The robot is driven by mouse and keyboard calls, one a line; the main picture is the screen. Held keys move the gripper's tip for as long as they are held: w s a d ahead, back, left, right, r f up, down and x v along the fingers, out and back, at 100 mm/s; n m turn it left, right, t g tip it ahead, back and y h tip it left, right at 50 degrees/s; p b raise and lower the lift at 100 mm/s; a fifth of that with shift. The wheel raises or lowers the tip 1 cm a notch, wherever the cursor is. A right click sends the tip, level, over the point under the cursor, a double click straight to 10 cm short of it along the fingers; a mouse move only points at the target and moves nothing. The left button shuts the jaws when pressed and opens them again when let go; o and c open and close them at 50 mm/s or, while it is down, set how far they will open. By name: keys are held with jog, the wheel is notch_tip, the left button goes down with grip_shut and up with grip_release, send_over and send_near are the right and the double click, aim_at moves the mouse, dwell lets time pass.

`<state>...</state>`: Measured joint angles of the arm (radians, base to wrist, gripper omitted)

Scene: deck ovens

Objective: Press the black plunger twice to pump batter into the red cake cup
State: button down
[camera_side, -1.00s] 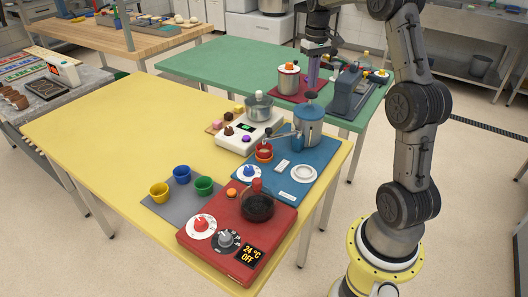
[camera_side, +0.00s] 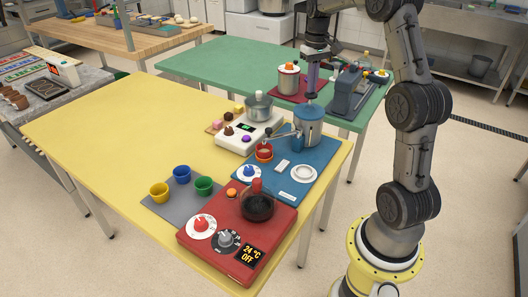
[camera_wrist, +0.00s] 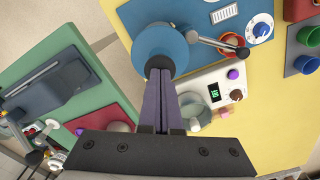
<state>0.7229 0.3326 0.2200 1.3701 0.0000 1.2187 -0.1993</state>
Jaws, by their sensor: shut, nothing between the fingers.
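The blue-lidded batter dispenser (camera_side: 309,128) stands on a blue mat at the right of the yellow table. Its black plunger (camera_side: 311,97) stands upright above the lid. My gripper (camera_side: 311,91) is shut and empty, pointing straight down with its fingertips at the plunger's top. In the wrist view, the fingertips (camera_wrist: 160,74) overlap the black knob (camera_wrist: 158,63), over the blue lid (camera_wrist: 160,45). Contact looks likely, but the fingers hide part of the knob. The red cake cup (camera_side: 264,152) stands under the spout end, left of the dispenser. Its fill level is unclear.
A white scale (camera_side: 247,135) with a metal pot stands left of the dispenser. A red hotplate (camera_side: 237,240) is in front. Blue, yellow and green cups sit on a grey mat (camera_side: 167,208). The green table (camera_side: 225,60) is behind.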

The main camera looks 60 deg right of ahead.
jog(key=shift+f, duration=1.3)
jog(key=shift+r, duration=2.1)
jog(key=shift+r, duration=3)
